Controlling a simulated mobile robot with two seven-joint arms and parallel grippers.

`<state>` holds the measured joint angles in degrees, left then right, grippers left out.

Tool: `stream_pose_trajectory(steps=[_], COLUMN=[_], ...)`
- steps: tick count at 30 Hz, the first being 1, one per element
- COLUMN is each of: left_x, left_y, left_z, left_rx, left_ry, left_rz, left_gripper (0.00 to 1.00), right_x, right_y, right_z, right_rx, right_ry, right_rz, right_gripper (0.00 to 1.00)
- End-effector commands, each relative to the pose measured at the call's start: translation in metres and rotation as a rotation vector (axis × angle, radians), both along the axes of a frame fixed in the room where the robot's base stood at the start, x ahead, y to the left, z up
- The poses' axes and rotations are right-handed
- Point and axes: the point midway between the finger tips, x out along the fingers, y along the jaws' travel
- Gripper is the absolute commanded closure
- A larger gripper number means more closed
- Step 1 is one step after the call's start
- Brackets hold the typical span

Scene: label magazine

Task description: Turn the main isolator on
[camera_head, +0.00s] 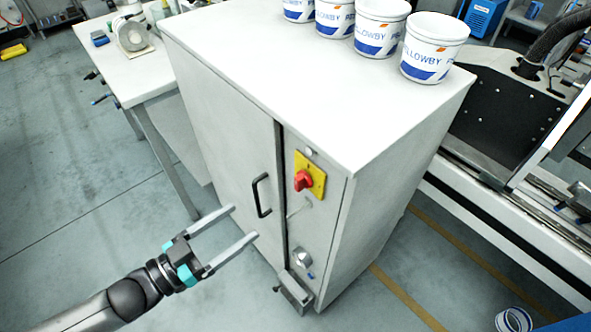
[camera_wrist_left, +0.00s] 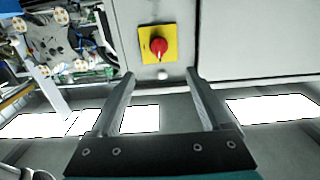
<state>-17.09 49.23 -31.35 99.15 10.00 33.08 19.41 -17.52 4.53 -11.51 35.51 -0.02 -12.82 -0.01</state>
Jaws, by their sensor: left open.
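The main isolator is a red rotary knob (camera_head: 303,181) on a yellow plate (camera_head: 317,180), high on the narrow right front strip of a grey cabinet (camera_head: 225,125). The knob also shows in the left wrist view (camera_wrist_left: 158,45), above and between the fingers. My left gripper (camera_head: 245,224) is open and empty. In the head view it is left of and below the knob, in front of the cabinet door, apart from the isolator. My right gripper is not in view.
A black door handle (camera_head: 261,195) sticks out near my left fingers. Below the isolator are a silver knob (camera_head: 302,257) and a grey box (camera_head: 294,290). White tubs (camera_head: 435,48) stand on the cabinet top. A table (camera_head: 130,75) stands at the left; the floor before the cabinet is clear.

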Motion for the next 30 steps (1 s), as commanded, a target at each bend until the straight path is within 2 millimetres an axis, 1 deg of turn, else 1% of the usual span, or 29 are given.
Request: stream_pose_trajectory(steps=[1,4,8,24,30], left_x=[-0.001,0.003,0.014,0.081,0.099], left_y=[-0.002,-0.007,-0.017,-0.083,-0.101], left_z=[0.004,0.005,0.005,0.005,0.004], left_rx=[-0.007,-0.011,-0.011,-0.009,-0.007], left_ry=[-0.003,-0.005,-0.007,-0.006,-0.006], left_rz=[-0.008,-0.01,-0.009,-0.007,-0.007], left_gripper=[0.19,0.19,0.19,0.19,0.19], right_x=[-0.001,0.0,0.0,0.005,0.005], right_y=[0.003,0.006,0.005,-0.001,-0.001], right_z=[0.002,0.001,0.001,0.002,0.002], right_rx=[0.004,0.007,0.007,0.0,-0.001], right_ry=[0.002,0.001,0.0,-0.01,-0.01], right_rz=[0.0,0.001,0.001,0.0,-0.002], right_gripper=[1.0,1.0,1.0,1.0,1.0])
